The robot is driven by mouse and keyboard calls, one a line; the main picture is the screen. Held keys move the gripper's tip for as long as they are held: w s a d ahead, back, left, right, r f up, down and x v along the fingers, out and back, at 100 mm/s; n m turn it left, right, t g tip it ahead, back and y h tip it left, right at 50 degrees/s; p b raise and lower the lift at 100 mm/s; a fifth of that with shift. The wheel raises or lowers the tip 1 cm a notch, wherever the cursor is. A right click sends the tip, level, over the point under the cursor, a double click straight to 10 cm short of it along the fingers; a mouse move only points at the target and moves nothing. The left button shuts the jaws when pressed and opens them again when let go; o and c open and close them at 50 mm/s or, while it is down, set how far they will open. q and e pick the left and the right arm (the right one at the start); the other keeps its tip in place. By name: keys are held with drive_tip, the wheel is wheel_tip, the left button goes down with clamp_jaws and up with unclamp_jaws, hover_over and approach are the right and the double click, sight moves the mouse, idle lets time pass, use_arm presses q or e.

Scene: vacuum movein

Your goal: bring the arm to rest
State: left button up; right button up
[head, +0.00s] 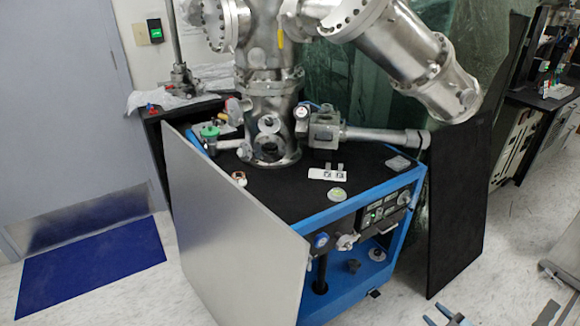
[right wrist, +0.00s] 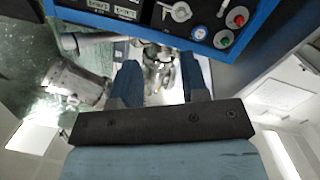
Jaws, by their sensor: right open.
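My right gripper (head: 438,313) shows at the bottom edge of the head view, right of the blue-framed cart (head: 335,212) and apart from it, above the pale floor. In the right wrist view its two dark blue fingers stand apart with nothing held between them, so the gripper (right wrist: 160,78) is open and empty. Most of the right arm is outside the head view. My left gripper is in neither view.
A steel vacuum chamber (head: 268,100) stands on the cart's black top. Valves and a control panel (head: 385,212) face front. A grey panel (head: 225,225) leans at the cart's left and a black panel (head: 462,200) at its right. Floor (head: 510,235) at right is mostly clear.

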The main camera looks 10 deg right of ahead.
drive_tip(key=s+a+r+g+h, duration=0.1)
drive_tip(key=s+a+r+g, duration=0.25)
drive_tip(key=s+a, duration=0.45)
drive_tip(key=s+a+r+g, duration=0.3)
drive_tip(key=s+a+r, duration=0.15)
drive_tip(key=a, duration=0.75)
drive_tip(key=w+a+r+m+t, duration=0.15)
drive_tip(key=a+m, duration=0.35)
drive_tip(key=a, duration=0.7)
use_arm(q)
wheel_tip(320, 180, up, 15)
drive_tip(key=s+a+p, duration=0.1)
drive_tip(key=p, duration=2)
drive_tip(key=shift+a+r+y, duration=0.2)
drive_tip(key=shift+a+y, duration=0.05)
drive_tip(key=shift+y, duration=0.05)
use_arm(e)
wheel_tip(320, 180, up, 16)
drive_tip(key=s+d, duration=0.1)
drive_tip(key=shift+d+r, duration=0.15)
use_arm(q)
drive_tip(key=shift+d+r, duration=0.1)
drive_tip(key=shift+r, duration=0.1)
use_arm(e)
drive_tip(key=shift+c, duration=0.5)
